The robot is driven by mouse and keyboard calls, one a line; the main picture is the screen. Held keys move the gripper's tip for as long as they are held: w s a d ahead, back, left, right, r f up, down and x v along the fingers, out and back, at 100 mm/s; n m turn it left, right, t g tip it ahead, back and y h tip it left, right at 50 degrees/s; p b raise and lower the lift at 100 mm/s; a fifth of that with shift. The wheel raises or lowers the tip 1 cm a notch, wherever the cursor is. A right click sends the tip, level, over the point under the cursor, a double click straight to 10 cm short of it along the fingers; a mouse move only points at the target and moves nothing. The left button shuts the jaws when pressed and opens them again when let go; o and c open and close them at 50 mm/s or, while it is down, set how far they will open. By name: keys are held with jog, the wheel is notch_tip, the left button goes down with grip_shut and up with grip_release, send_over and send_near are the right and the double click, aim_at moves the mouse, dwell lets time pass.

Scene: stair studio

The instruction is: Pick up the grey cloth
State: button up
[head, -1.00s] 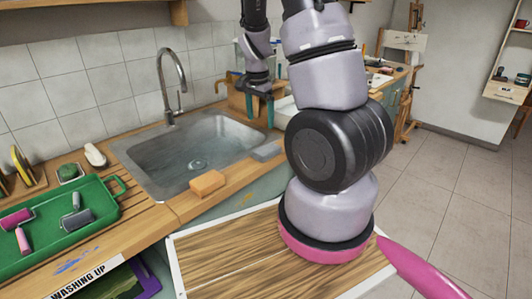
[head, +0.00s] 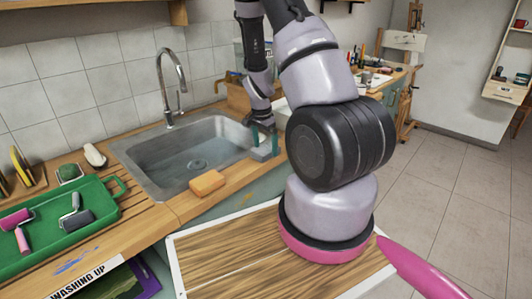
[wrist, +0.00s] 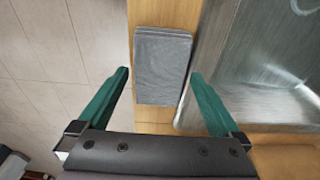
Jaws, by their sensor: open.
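The grey cloth (wrist: 162,68) is a folded flat rectangle lying on the wooden counter beside the sink in the wrist view. In the head view the cloth (head: 262,154) shows at the right end of the sink, partly hidden by my gripper and arm. My gripper (wrist: 160,82) is open, with its two green fingers on either side of the cloth's near part in the wrist view and nothing between them that is gripped. In the head view my gripper (head: 264,140) is just above the cloth. I cannot tell whether the fingertips touch the counter.
The metal sink (head: 150,176) with its tap (head: 170,85) is beside the cloth. An orange sponge (head: 207,182) lies on the front rim. A green tray (head: 90,222) with paint rollers is at left. Tiled floor (wrist: 55,50) lies past the counter's edge.

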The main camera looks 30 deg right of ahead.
aim_at(266, 149)
jog(key=shift+f, duration=0.2)
jog(key=c, duration=1.2)
notch_tip(266, 149, up, 10)
jog(key=shift+r, duration=0.1)
jog(key=o, duration=0.7)
jog(key=c, duration=0.5)
